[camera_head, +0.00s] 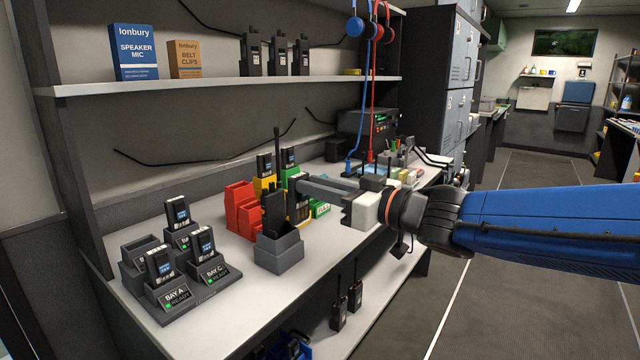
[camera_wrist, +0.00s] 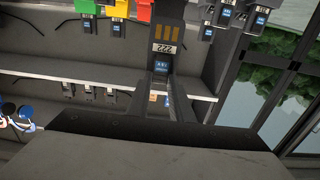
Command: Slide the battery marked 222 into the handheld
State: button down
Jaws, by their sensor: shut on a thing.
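The battery marked 222 (camera_wrist: 163,48) is dark, with gold contacts, and its number reads upside down in the wrist view. My gripper (camera_wrist: 162,82) is shut on it; in the head view my gripper (camera_head: 308,190) holds the battery (camera_head: 297,198) upright above the bench. The black handheld (camera_head: 273,210) stands in a grey holder (camera_head: 280,254), just left of the held battery. From the head view I cannot tell whether the battery touches the handheld. A dark shape fills the top of the wrist view beyond the battery.
Grey charger bays (camera_head: 178,298) with several batteries stand at the left. Red bins (camera_head: 242,208), with yellow and green ones, stand behind the holder. Blue and red cables (camera_head: 372,95) hang near my gripper. The bench (camera_head: 225,320) is clear in front.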

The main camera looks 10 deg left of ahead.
aim_at(302, 215)
jog(key=shift+w+a+f, duration=0.25)
jog(key=shift+a+f, duration=0.05)
jog(key=shift+a, duration=0.3)
jog(key=shift+w+a+f, duration=0.2)
jog(key=shift+a+f, duration=0.15)
jog(key=shift+a, duration=0.2)
jog(key=shift+w+a+f, duration=0.25)
jog(key=shift+a+f, duration=0.05)
jog(key=shift+a, duration=0.3)
jog(key=shift+w+a+f, duration=0.15)
jog(key=shift+a+f, duration=0.15)
jog(key=shift+f, duration=0.5)
jog(key=shift+w+a+f, duration=0.1)
jog(key=shift+a+f, duration=0.25)
jog(key=shift+f, duration=0.45)
jog(key=shift+w+a+f, duration=0.15)
jog(key=shift+a+f, duration=0.15)
jog(key=shift+f, duration=0.5)
jog(key=shift+f, duration=0.35)
jog(key=c, duration=1.5)
grip_release()
jog(key=shift+d, duration=0.1)
jog(key=v, duration=1.7)
